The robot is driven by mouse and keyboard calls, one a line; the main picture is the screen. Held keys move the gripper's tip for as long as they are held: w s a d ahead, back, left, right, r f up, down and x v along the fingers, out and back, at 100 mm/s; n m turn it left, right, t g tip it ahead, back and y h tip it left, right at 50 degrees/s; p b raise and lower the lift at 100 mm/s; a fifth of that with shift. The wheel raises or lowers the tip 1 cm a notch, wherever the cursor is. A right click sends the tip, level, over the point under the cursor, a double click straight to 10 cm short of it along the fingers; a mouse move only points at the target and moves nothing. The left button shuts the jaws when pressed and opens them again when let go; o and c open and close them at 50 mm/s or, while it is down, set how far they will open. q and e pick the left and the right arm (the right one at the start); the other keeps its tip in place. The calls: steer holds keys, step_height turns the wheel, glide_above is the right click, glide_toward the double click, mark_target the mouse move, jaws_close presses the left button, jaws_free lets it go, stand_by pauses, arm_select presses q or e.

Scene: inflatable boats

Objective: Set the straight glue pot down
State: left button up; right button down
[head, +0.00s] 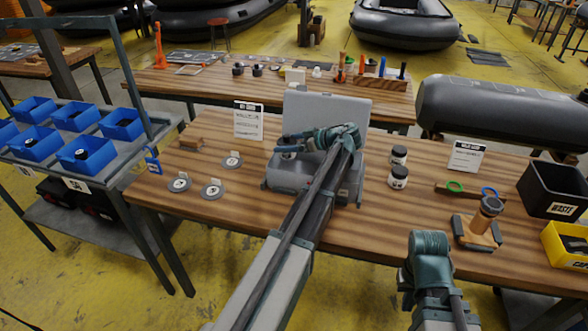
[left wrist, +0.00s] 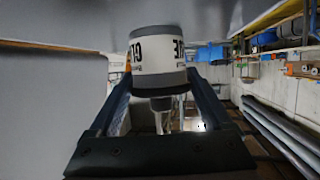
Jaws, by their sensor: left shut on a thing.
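My left gripper (head: 291,143) is shut on a pot (left wrist: 158,52) with a white label, dark numbers and grey bands. In the left wrist view the pot sits between the two fingers. In the head view my left gripper is over the left part of an open grey case (head: 327,108) on the wooden table, and the wrist and fingers mostly hide the pot. I cannot tell whether the pot touches anything below. Two white-labelled pots with black lids stand right of the case, the rear one (head: 399,155) and the front one (head: 397,177). My right gripper is not visible; only its arm shows.
Grey discs (head: 212,189) lie left of the case, and a white card (head: 248,121) stands behind them. At right are a wooden stand (head: 476,232), a black waste bin (head: 553,190) and a yellow bin (head: 566,245). Table top between the case and the stand is partly free.

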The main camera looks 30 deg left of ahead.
arm_select(q)
steer(key=shift+f+b, duration=3.35)
steer(key=shift+f, duration=0.6)
steer(key=shift+r, duration=0.15)
steer(key=o, duration=1.3)
steer(key=p+v, duration=0.2)
steer(key=v, duration=0.4)
steer(key=shift+d+r+p, duration=0.15)
steer(key=shift+p, duration=0.25)
steer(key=shift+d+r, duration=0.1)
steer(key=shift+d, duration=0.45)
